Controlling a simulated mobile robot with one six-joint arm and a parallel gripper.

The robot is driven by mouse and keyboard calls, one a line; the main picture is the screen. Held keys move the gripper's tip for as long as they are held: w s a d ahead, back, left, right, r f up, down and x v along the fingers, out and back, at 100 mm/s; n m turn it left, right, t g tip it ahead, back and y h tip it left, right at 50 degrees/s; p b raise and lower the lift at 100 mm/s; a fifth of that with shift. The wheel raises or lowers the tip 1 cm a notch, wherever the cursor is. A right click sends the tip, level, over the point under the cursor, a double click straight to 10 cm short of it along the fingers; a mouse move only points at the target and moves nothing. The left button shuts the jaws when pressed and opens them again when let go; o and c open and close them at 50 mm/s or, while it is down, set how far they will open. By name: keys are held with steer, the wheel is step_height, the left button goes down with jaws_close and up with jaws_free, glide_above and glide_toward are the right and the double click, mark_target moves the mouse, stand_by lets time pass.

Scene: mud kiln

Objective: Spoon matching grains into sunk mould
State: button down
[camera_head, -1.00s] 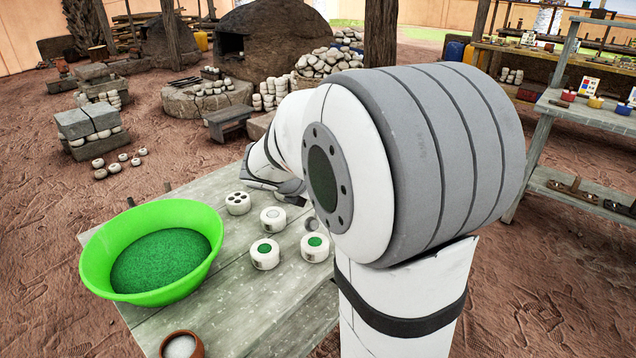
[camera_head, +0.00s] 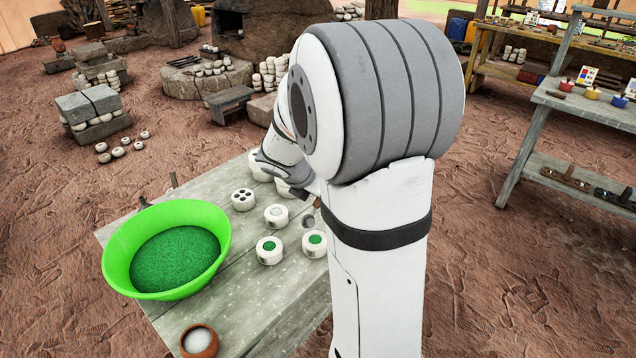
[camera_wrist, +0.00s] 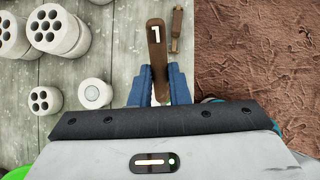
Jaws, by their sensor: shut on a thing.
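My gripper (camera_wrist: 160,78), with blue fingers, is shut on a brown handle (camera_wrist: 156,42) marked "1" in the wrist view. In the head view a small grey round end (camera_head: 308,221) shows beside my arm, probably the spoon's bowl; its contents cannot be told. A large green bowl (camera_head: 112,262) holds green grains (camera_head: 172,260). A small brown pot (camera_head: 211,346) holds white grains (camera_head: 197,340). A white mould with one round recess (camera_head: 276,214) stands on the table. Two white moulds, front left (camera_head: 269,252) and front right (camera_head: 314,245), have green tops.
A mould with several holes (camera_head: 242,199) stands farther back on the grey wooden table (camera_head: 235,300). More multi-hole moulds (camera_wrist: 47,100) show at left in the wrist view. Another brown tool (camera_wrist: 176,30) lies near the table edge.

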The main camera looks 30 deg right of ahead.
steer(key=shift+r+g+y+p, duration=0.5)
steer(key=shift+r+y+p, duration=0.45)
steer(key=shift+p, duration=3.75)
steer(key=shift+f, duration=0.25)
